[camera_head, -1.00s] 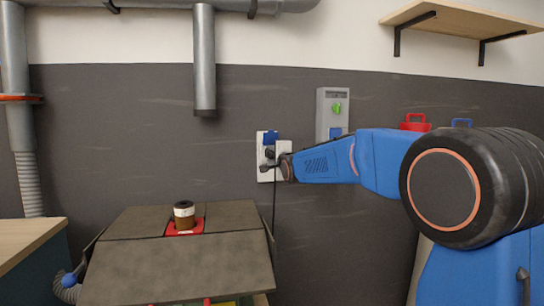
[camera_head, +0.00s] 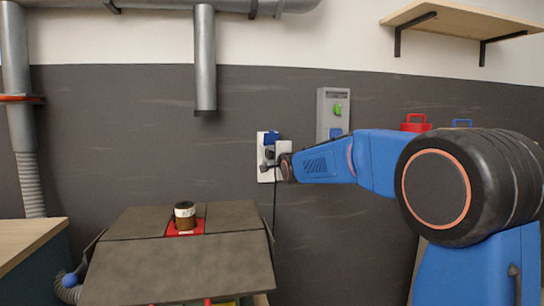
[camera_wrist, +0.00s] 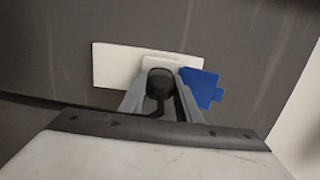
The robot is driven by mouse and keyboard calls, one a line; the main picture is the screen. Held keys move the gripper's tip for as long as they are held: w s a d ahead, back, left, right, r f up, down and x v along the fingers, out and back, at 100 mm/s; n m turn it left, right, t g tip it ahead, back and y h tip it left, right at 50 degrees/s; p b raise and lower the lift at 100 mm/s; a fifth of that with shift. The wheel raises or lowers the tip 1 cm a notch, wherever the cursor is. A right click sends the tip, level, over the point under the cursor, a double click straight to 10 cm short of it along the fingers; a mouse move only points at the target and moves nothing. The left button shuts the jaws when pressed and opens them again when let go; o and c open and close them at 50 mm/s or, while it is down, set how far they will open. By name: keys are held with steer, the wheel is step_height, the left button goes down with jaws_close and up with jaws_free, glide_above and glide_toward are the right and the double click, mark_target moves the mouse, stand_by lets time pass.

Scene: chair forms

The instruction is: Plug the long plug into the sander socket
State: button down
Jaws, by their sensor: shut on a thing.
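The black plug (camera_wrist: 158,88) is between the two grey fingers of my gripper (camera_wrist: 160,105), which is shut on it. In the wrist view the plug is in front of the white socket plate (camera_wrist: 115,65) on the dark wall. I cannot tell whether it is seated in the socket. A blue socket cover (camera_wrist: 202,86) stands open beside the plug. A dark cable (camera_head: 274,210) hangs down below the plate.
A grey box with a green switch (camera_head: 335,112) is on the wall to the right. A wooden shelf (camera_head: 470,22) is high at right. Grey pipes (camera_head: 204,60) run above left.

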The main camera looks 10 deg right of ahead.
stand_by(0.3)
steer(key=c, duration=1.4)
jaws_free()
steer(key=shift+w, duration=0.1)
steer(key=shift+o, duration=1)
steer(key=shift+r, duration=0.1)
steer(key=shift+r, duration=0.15)
steer(key=s+d, duration=0.2)
steer(key=s, duration=1.6)
steer(key=s+d+f+n+g, duration=0.1)
steer(key=s+f+n+g, duration=0.3)
steer(key=s+f, duration=0.6)
steer(key=s+d+f+n+g+h, duration=0.1)
steer(key=s+f+n+g, duration=0.3)
steer(key=s, duration=1.4)
steer(key=s+d+f+n+g, duration=0.3)
steer(key=s+f+n+g, duration=0.2)
steer(key=s+f, duration=0.9)
step_height(320, 180, down, 4)
steer(key=n, duration=0.3)
steer(key=shift+s+f+n+h, duration=0.15)
steer(key=shift+s+n+h, duration=0.25)
